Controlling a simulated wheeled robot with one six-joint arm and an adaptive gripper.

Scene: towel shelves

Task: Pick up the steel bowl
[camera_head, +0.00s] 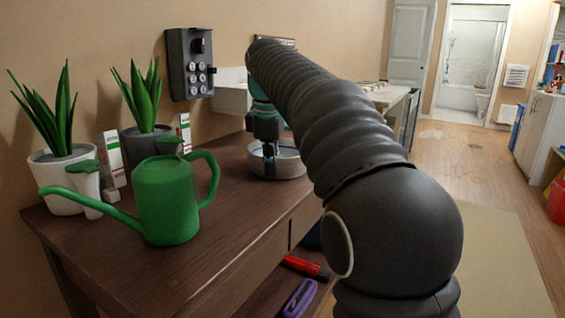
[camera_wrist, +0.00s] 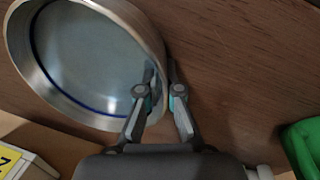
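The steel bowl (camera_head: 284,165) is round and shiny, with a dark blue ring inside. It sits upright at the far part of the dark wooden tabletop (camera_head: 233,200), partly behind my arm. In the wrist view the bowl (camera_wrist: 90,60) fills the upper left. My gripper (camera_head: 266,142) reaches down at the bowl's rim. In the wrist view my gripper's fingers (camera_wrist: 160,92) straddle the rim, one inside the bowl and one outside. They are close together and look shut on the wall. I see no clear gap under the bowl.
A green watering can (camera_head: 168,205) and two potted plants (camera_head: 62,165) (camera_head: 146,135) stand on the left. A keypad box (camera_head: 190,63) is on the wall behind. A red item (camera_head: 306,267) and a purple item (camera_head: 299,298) lie on the shelf below. The tabletop before the bowl is clear.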

